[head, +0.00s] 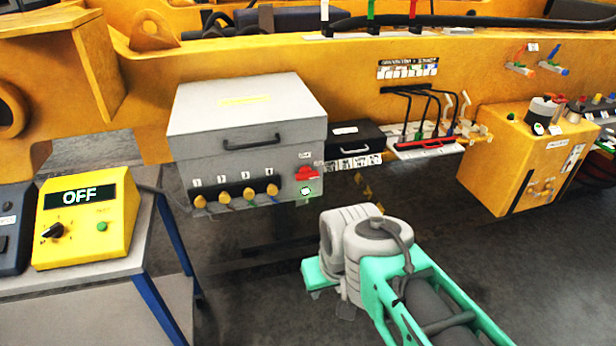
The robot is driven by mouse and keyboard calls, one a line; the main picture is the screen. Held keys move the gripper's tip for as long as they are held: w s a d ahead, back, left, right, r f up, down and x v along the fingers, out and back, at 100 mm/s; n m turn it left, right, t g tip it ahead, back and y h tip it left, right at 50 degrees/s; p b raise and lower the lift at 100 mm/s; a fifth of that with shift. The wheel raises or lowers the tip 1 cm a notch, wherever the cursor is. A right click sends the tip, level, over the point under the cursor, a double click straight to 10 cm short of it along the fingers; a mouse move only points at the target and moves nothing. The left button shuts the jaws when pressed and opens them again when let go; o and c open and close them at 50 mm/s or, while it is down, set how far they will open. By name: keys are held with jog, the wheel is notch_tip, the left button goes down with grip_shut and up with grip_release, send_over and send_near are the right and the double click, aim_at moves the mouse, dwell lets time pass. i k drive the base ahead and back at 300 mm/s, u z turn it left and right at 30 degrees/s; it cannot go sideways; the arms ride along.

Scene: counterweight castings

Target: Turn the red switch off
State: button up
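The red switch (306,173) is a small red handle on the right part of the front of a light grey box (245,150). A small green-lit light or button (306,191) sits just below it. I cannot tell the switch's position from the handle at this size. My mint-green and grey arm reaches up from the lower right, and its wrist is below and to the right of the switch, apart from it in the picture. My gripper's fingers do not show; the wrist seems to hide them. Nothing is seen touching the switch.
Several yellow knobs (248,193) line the box's lower front. A black case (354,140) and a rack of black cables (425,145) are to its right. A yellow unit reading OFF (85,215) stands on a blue-legged table (120,266). A yellow cabinet (515,165) is at right.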

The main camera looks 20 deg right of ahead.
aim_at(305, 172)
jog(key=k, duration=0.65)
jog(key=u, duration=0.8)
jog(key=i, duration=1.1)
jog(key=u, duration=0.2)
